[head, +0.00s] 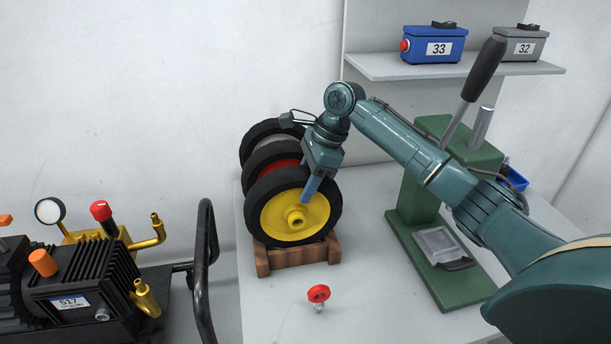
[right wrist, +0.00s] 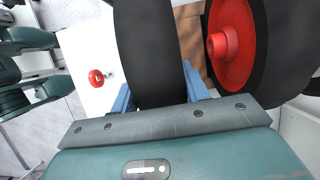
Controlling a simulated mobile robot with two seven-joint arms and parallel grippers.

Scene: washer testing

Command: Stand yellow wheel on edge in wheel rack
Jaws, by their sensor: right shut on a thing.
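The yellow wheel (head: 282,222), a black tyre with a yellow hub, stands upright on edge at the front of the wooden wheel rack (head: 299,257). My right gripper (head: 312,188) reaches down over its upper right side and is shut on the tyre. In the right wrist view the tyre (right wrist: 148,55) passes between the blue fingers (right wrist: 158,88). A red-hubbed wheel (head: 262,178) and a grey-hubbed wheel (head: 262,144) stand behind it. The red-hubbed wheel also shows in the right wrist view (right wrist: 232,45). The contact of the yellow wheel's lower edge with the rack is partly hidden. My left gripper is not in view.
A green lever press (head: 425,215) stands right of the rack, partly behind my right arm. A red-topped knob (head: 318,294) is on the table in front. A shelf (head: 455,67) with two numbered boxes is above. A black pump (head: 75,290) sits at left.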

